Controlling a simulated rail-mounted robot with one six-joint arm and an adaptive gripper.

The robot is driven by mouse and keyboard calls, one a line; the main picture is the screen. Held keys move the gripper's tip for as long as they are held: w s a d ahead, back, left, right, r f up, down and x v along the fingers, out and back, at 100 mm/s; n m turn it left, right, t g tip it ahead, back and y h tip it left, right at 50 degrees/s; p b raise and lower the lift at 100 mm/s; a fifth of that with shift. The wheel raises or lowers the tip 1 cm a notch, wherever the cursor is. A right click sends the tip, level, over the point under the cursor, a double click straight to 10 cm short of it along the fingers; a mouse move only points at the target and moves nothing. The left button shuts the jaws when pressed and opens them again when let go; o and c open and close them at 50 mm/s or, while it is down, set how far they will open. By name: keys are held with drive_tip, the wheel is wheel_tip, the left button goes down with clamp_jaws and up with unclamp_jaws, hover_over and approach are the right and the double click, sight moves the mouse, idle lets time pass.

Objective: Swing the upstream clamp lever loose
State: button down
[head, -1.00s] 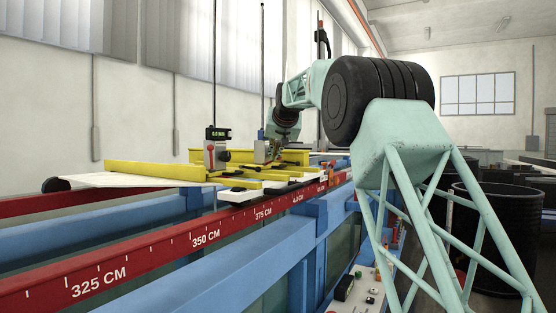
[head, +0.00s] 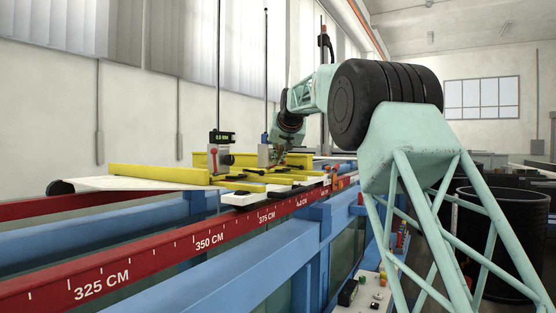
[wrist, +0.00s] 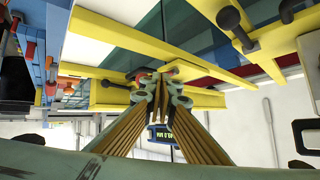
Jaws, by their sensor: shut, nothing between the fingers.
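A yellow carriage (head: 160,173) sits across the flume rails, and its yellow beams fill the upper wrist view (wrist: 120,38). Black clamp levers on it show in the wrist view, one near the top (wrist: 234,18) and one at the upper right (wrist: 290,12). In the head view a black lever (head: 253,171) lies on the near side of the carriage. I cannot tell which is the upstream one. My gripper (wrist: 163,78) is shut and empty, its fingertips close to the yellow beams; contact is unclear. In the head view my gripper (head: 277,154) is small and partly hidden.
A point gauge with a digital display (head: 221,138) and tall rod stands on the carriage, close to my gripper. A red scale rail (head: 150,257) and blue flume beams (head: 240,262) run below. A black barrel (head: 508,225) stands at right.

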drive_tip(key=shift+w+a+r+p, duration=0.15)
drive_tip(key=shift+w+a+p, duration=0.2)
drive_tip(key=shift+a+p, duration=0.25)
idle(0.4)
drive_tip(key=a+p+v, duration=0.1)
drive_tip(key=a+v, duration=0.1)
drive_tip(key=v, duration=1)
drive_tip(key=shift+s+a+r+p, duration=0.35)
drive_tip(key=shift+s+r, duration=0.05)
drive_tip(key=shift+s, duration=0.1)
idle(0.5)
